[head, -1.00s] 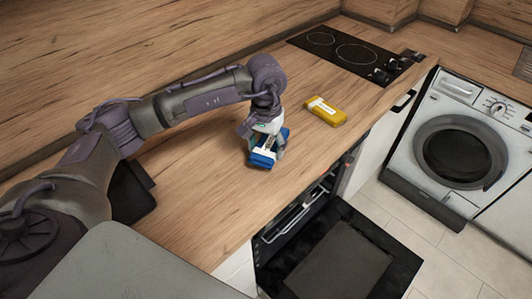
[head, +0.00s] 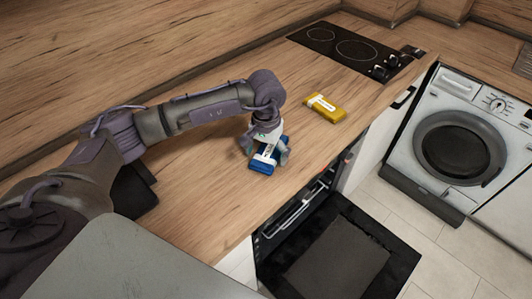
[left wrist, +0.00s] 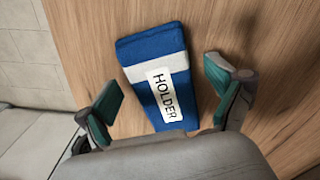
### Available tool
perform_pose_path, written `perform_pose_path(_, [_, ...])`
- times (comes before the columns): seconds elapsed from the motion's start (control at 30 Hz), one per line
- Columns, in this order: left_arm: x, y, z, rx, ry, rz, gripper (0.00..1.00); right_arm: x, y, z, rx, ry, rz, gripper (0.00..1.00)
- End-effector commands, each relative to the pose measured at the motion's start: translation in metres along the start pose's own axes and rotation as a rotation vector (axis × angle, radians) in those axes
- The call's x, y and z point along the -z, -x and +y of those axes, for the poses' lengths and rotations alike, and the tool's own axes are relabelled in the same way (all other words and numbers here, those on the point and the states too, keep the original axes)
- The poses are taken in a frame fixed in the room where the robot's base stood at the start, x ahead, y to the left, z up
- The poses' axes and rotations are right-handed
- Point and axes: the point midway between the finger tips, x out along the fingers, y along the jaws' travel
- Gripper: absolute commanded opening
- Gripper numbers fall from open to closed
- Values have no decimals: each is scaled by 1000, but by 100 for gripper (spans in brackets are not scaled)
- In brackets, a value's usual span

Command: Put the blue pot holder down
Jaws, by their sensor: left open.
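The blue pot holder (head: 262,165) lies flat on the wooden worktop under my left gripper. It is blue with a white band and a white label reading "HOLDER", and it shows in the left wrist view (left wrist: 152,48). My left gripper (head: 267,155) is open, with its fingers apart on either side of the holder. In the left wrist view the left gripper's (left wrist: 168,105) teal pads stand clear of the holder's edges, with wood visible between. Part of the holder is hidden by the gripper in both views. My right gripper is not in view.
A yellow packet-like object (head: 325,108) with a white label lies farther along the worktop (head: 205,185). A black hob (head: 350,50) is at the back. The oven door (head: 340,255) hangs open below the front edge. A washing machine (head: 460,140) stands at right.

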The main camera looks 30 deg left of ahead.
Motion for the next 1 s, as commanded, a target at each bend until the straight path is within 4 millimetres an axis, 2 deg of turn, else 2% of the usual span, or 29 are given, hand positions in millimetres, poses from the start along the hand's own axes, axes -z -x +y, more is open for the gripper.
perform_pose_path(0.27, [0, 6, 0, 0, 0, 0, 93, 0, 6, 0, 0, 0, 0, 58])
perform_pose_path(0.3, [1, 8, 0, 0, 0, 4, 93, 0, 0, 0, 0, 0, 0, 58])
perform_pose_path(0.37, [1, 17, 0, -1, -1, 6, 93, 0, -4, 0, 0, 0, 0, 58])
perform_pose_path(0.7, [1, 90, 0, 0, 0, 6, 93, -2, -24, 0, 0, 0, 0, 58])
perform_pose_path(0.9, [1, 116, 0, -1, -1, 2, 93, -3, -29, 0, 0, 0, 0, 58])
perform_pose_path(1.0, [0, 121, 0, 0, 0, 1, 93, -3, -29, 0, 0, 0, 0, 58])
